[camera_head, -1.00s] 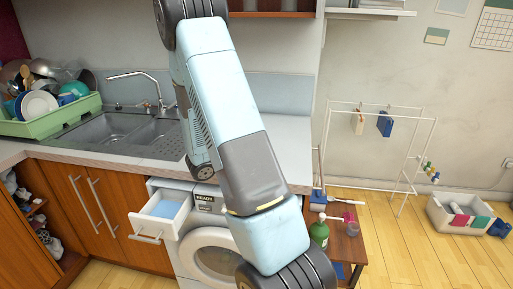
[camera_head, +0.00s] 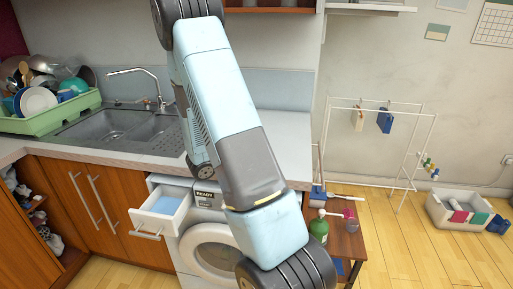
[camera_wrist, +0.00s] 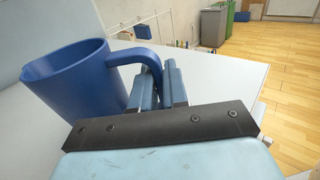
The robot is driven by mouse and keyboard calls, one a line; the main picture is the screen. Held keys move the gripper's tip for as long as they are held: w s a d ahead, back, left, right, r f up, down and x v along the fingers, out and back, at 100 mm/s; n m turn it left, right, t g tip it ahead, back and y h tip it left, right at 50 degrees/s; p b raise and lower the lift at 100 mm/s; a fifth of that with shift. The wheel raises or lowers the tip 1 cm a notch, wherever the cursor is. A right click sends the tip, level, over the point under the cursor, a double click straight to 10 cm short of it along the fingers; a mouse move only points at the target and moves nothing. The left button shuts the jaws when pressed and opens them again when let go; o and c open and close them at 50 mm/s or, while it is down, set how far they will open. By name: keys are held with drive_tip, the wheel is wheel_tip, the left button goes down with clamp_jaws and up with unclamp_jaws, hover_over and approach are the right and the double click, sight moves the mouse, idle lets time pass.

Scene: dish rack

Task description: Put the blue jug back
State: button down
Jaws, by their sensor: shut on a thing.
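The blue jug (camera_wrist: 70,80) shows large at the left of the wrist view, roughly upright with its open rim up. Its handle (camera_wrist: 138,58) arches to the right. My gripper (camera_wrist: 173,82) is shut on the handle, its two blue-grey fingers at the handle's lower right end. A pale, flat surface lies behind and beneath the jug; contact between them cannot be told. In the head view my arm crosses the middle, and neither the gripper nor the jug can be made out there.
The grey worktop (camera_head: 288,150) beside the sink (camera_head: 120,128) is bare to the right of my arm. A green dish rack (camera_head: 45,125) stands at left. An open detergent drawer (camera_head: 163,207), a small table (camera_head: 345,245) with a green bottle (camera_head: 319,228), and a drying rack (camera_head: 405,185) lie lower down.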

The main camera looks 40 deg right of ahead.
drive_tip(key=c, duration=1.1)
unclamp_jaws()
drive_tip(key=shift+o, duration=0.2)
drive_tip(key=shift+c, duration=0.4)
drive_tip(key=c, duration=0.3)
drive_tip(key=shift+w+a, duration=0.3)
drive_tip(key=shift+a, duration=2.2)
drive_tip(key=shift+w+a, duration=0.35)
drive_tip(key=shift+a, duration=2.1)
drive_tip(key=shift+w+a, duration=0.3)
drive_tip(key=shift+a, duration=2.2)
drive_tip(key=shift+r, duration=0.1)
